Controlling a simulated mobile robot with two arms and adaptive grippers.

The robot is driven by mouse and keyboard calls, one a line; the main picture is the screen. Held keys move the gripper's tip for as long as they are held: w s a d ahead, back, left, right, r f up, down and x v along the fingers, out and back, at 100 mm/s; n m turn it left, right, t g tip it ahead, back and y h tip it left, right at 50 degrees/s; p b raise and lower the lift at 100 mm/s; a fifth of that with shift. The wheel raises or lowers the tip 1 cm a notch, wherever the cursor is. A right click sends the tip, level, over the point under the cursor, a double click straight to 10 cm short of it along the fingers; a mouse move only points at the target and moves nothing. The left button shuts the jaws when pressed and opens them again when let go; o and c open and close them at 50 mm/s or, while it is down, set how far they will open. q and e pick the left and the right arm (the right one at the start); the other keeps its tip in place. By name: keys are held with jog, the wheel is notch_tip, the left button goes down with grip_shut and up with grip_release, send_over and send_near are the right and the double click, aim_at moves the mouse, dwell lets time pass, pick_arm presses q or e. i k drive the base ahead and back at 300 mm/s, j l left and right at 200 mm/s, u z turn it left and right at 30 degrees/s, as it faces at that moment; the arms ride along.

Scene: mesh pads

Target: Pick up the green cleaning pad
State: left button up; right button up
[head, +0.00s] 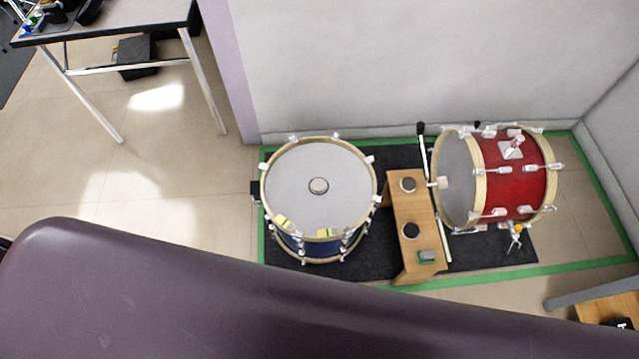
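The green cleaning pad (427,257) looks like a small green and grey block. It lies at the near end of a narrow wooden bench (411,195), close to its right edge. Neither of my grippers is in view.
A blue drum (318,185) stands left of the bench and a red drum (512,172) lies on its side to the right, on a black mat (395,157). A large dark purple surface (200,290) covers the lower foreground. Open floor (60,185) is at left.

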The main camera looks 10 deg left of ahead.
aim_at(425, 257)
jog(key=z, duration=1.05)
